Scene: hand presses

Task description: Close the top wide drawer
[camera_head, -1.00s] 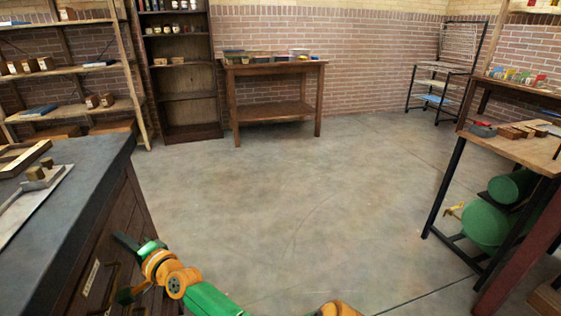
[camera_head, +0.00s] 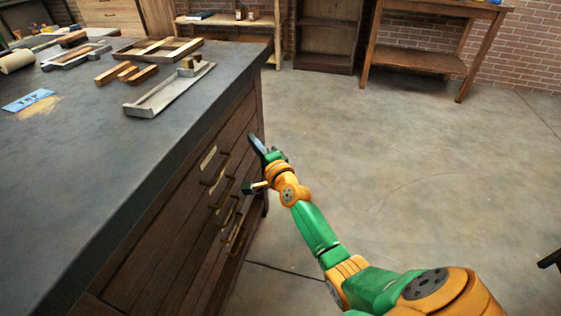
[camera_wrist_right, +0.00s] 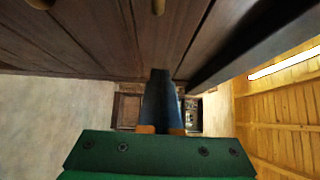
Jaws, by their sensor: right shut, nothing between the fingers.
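The dark wooden cabinet (camera_head: 170,245) stands at the left, its drawer fronts facing right. The top wide drawer (camera_head: 208,157) lies just under the dark countertop, with a pale label and a brass handle (camera_head: 216,171). Its front looks about in line with the fronts below; I see no clear gap. My right gripper (camera_head: 256,144) is shut and empty, beside the far end of the upper drawer fronts. In the right wrist view its dark fingers (camera_wrist_right: 161,90) point at the wooden fronts; I cannot tell whether they touch. My left gripper is out of view.
The countertop (camera_head: 75,150) carries a metal tray (camera_head: 150,103), a wooden frame (camera_head: 160,49), small wooden blocks (camera_head: 125,73) and a blue label card (camera_head: 28,99). A wooden table (camera_head: 420,60) stands at the back wall.

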